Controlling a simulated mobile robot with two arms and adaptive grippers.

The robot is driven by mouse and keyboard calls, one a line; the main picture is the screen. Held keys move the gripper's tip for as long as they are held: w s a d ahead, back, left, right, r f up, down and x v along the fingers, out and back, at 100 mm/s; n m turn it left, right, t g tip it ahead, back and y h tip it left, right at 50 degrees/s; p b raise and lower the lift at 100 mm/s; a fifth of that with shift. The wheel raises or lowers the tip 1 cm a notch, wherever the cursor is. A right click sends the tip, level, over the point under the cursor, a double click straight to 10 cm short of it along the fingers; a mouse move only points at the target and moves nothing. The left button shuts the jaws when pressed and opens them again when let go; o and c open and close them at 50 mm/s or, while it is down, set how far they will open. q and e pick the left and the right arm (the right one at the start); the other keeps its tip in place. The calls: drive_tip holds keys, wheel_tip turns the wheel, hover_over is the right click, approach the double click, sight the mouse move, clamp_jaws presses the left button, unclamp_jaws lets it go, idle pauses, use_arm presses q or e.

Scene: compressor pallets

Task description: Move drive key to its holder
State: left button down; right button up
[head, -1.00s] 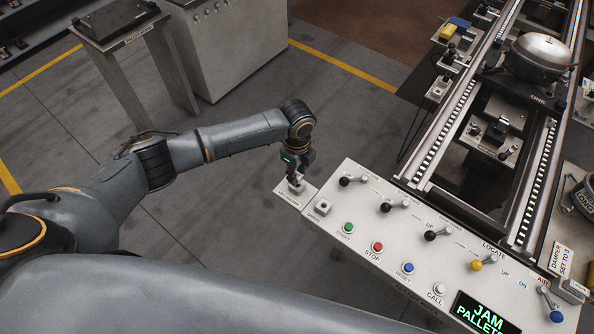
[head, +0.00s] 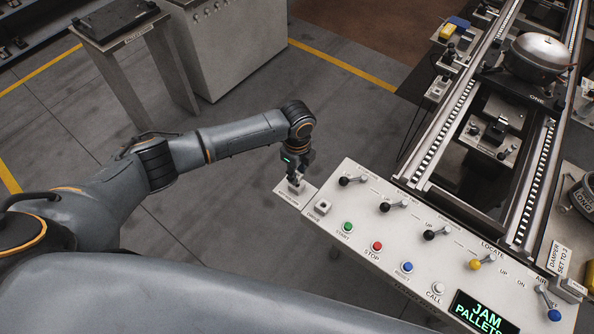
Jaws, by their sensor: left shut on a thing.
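My left gripper (head: 295,180) points down over the key holder plate (head: 292,196) at the left end of the control panel. It is shut on the drive key, which is mostly hidden between the fingers; I cannot tell how deep the key sits in the holder. The holder is a small block on a pale labelled plate. Just right of it is the drive socket (head: 323,207), a square block with a dark opening, with no key in it. My right gripper is not in view.
The control panel (head: 420,237) carries several black-knobbed levers, coloured buttons and a green-lettered display (head: 482,311) reading JAM PALLETS. A conveyor with a silver compressor (head: 541,57) stands at upper right. The floor left of the panel is clear.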

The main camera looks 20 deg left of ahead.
use_arm(q)
drive_tip(key=shift+f+b, duration=1)
drive_tip(key=shift+f, duration=0.65)
drive_tip(key=c, duration=1)
unclamp_jaws()
drive_tip(key=shift+r, duration=0.3)
wheel_tip(320, 180, up, 11)
drive_tip(key=shift+r, duration=0.2)
